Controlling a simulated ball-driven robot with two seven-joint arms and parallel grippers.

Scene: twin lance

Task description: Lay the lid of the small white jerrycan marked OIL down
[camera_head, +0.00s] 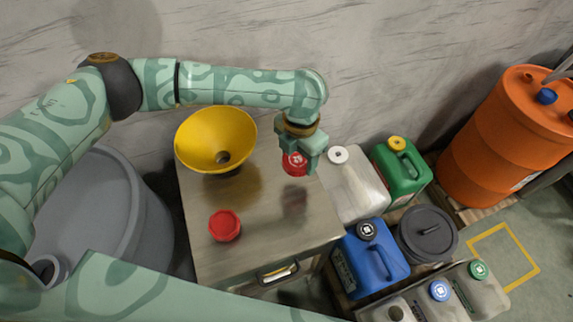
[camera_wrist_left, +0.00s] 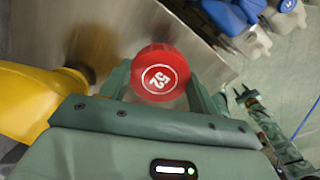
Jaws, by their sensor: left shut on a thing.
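My left gripper (camera_head: 296,160) is shut on a red round lid (camera_head: 293,164) above the right part of the metal cabinet top. In the left wrist view the red lid (camera_wrist_left: 160,72) sits between the fingers, with a white ringed mark on its face. Its reflection shows on the steel below, apart from it. A white jerrycan (camera_head: 352,190) with a white cap stands right of the cabinet. Translucent white cans (camera_head: 478,290) stand at the lower right, one with a green cap and one with a blue cap. I cannot read OIL on any can.
The steel cabinet top (camera_head: 265,225) carries a yellow funnel (camera_head: 205,135) at the back left and another red lid (camera_head: 224,226) at the front left. Its middle is clear. Blue (camera_head: 375,262) and green (camera_head: 410,178) cans and an orange drum (camera_head: 500,150) stand right.

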